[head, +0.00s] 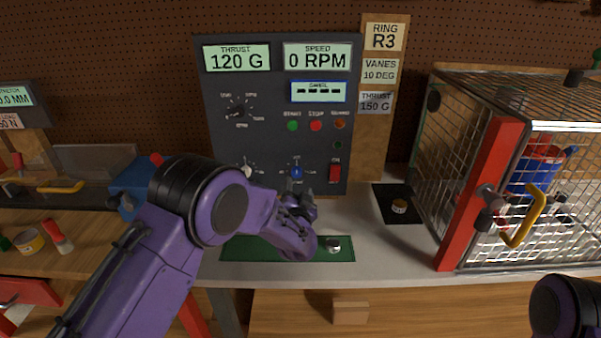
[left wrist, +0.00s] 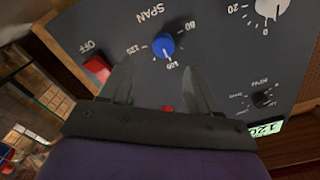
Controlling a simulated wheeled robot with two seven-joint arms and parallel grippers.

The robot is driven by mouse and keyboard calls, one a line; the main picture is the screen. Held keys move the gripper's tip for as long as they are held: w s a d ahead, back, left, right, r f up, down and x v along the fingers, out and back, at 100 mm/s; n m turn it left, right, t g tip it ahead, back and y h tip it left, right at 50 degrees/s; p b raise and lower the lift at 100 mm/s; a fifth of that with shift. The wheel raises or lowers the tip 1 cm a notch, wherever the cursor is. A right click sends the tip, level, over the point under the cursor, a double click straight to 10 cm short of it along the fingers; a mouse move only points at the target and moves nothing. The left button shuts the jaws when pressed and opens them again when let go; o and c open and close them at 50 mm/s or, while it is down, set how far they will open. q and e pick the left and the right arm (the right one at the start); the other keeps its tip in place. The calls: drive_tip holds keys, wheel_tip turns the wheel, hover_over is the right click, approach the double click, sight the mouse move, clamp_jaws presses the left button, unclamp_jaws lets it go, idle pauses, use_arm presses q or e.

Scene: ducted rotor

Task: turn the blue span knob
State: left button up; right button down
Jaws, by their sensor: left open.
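The blue span knob (head: 297,171) sits low on the dark control panel (head: 225,136), left of the red switch. In the left wrist view the blue knob (left wrist: 164,45) lies ahead of the fingertips, roughly midway between them, with the SPAN label and a printed scale around it. Its white pointer mark faces down toward 100 in that view. My left gripper (head: 303,196) is open just in front of and below the knob; its two fingers (left wrist: 160,75) show apart and empty. No contact with the knob is visible. My right gripper is not visible; only part of my right arm shows at the lower right.
A white knob (head: 247,171) is left of the blue one, and a red switch (head: 335,172) is to its right. A wire cage (head: 470,130) with a red post stands at right. A green mat (head: 285,250) lies on the bench below.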

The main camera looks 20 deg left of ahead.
sight(297, 174)
use_arm(q)
drive_tip(key=w+a, duration=0.1)
drive_tip(key=w+r+p, duration=0.1)
drive_tip(key=shift+w+a, duration=0.3)
drive_tip(key=shift+a, duration=0.1)
drive_tip(key=w, duration=0.1)
drive_tip(key=w+f, duration=0.1)
drive_tip(key=w, duration=0.2)
drive_tip(key=shift+w+a+f, duration=0.1)
drive_tip(key=shift+a+f, duration=0.15)
drive_tip(key=shift+a, duration=0.1)
drive_tip(key=shift+s+r, duration=0.3)
drive_tip(key=shift+r, duration=0.05)
drive_tip(key=shift+w+f, duration=0.1)
drive_tip(key=c, duration=1)
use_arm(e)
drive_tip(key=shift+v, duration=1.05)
